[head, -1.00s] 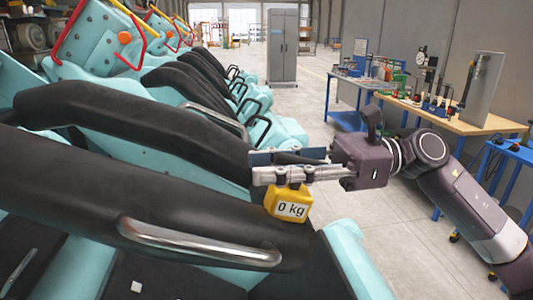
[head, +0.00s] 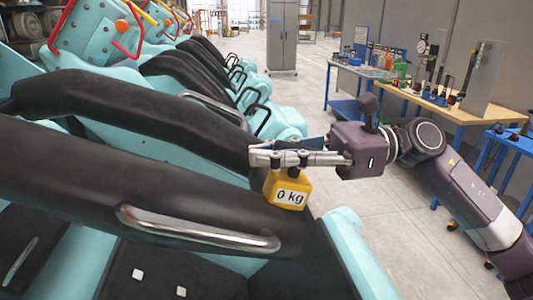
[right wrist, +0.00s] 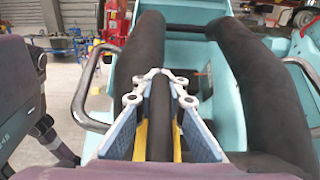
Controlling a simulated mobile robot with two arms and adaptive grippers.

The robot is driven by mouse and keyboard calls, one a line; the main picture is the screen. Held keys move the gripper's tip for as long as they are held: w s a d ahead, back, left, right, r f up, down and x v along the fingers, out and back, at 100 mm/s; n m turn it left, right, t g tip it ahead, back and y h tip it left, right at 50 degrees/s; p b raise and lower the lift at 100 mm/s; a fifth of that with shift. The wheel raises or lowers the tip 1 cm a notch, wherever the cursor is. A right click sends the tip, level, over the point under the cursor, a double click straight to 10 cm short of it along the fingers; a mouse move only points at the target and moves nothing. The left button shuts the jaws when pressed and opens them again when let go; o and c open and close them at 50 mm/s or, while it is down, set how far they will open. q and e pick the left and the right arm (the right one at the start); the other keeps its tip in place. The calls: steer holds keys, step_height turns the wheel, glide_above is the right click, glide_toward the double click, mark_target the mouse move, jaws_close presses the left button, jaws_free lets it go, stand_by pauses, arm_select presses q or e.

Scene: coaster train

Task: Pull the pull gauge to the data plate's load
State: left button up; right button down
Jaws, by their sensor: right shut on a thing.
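The yellow pull gauge (head: 288,190) hangs beside the black restraint bar end in the head view, with a display reading "0 kg". My right gripper (head: 262,157) is shut on the top of the gauge. In the right wrist view my right gripper (right wrist: 159,95) has its blue-padded fingers on either side of a dark bar, with yellow gauge parts (right wrist: 140,141) showing beside it. The gauge's lower attachment is hidden. I cannot make out a data plate in these frames. My left gripper is not in view.
Black padded restraints (head: 150,185) with a metal grab handle (head: 200,232) fill the left side, on turquoise coaster seats (head: 345,250). A wooden workbench (head: 440,108) with tools and a blue cart (head: 495,165) stand at right. Open floor (head: 300,110) lies between.

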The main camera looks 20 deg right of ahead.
mark_target(279, 140)
steer(key=shift+r, duration=0.15)
steer(key=shift+d+r+p, duration=0.2)
steer(key=shift+d+r, duration=0.05)
steer(key=shift+r, duration=0.5)
steer(key=shift+d+r+p, duration=0.25)
steer(key=shift+r, duration=0.45)
steer(key=shift+d+r+p, duration=0.2)
steer(key=shift+d+r, duration=0.05)
steer(key=shift+r, duration=0.5)
steer(key=c, duration=2.3)
jaws_free()
steer(key=o, duration=0.4)
steer(key=shift+s, duration=0.2)
steer(key=shift+c, duration=0.2)
steer(key=shift+d+f, duration=0.2)
steer(key=shift+f, duration=0.05)
steer(key=v, duration=1.1)
steer(key=shift+d, duration=0.4)
steer(key=shift+s+r, duration=0.1)
